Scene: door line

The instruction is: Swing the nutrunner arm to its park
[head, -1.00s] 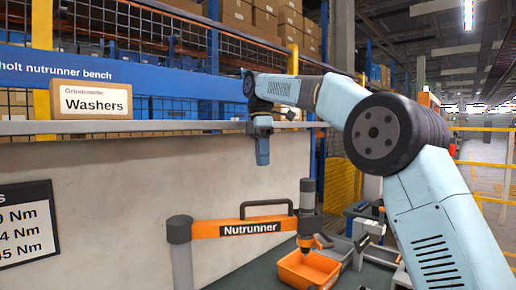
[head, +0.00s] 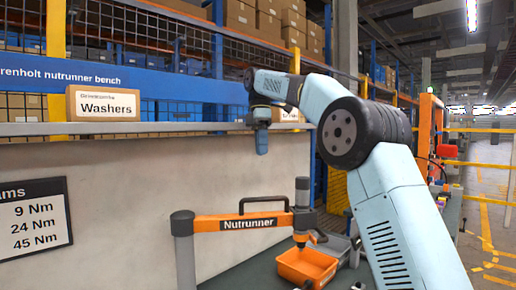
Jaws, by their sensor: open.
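The nutrunner arm (head: 240,223) is an orange beam with a black "Nutrunner" label and a dark handle on top. It runs from a grey post (head: 183,250) at its left end to an upright orange and dark tool (head: 302,210) at its right end. The tool stands over an orange bin (head: 306,266). My gripper (head: 262,150) points down in front of the shelf edge, above the beam and apart from it. It is small and seen nearly edge-on; it is open, and I see nothing held.
A shelf (head: 190,127) with a Washers box (head: 103,104) runs behind my gripper. A torque sign (head: 36,217) hangs on the pale wall panel. Dark bench top (head: 250,270) lies below the beam. Yellow rails (head: 480,165) and open floor are at right.

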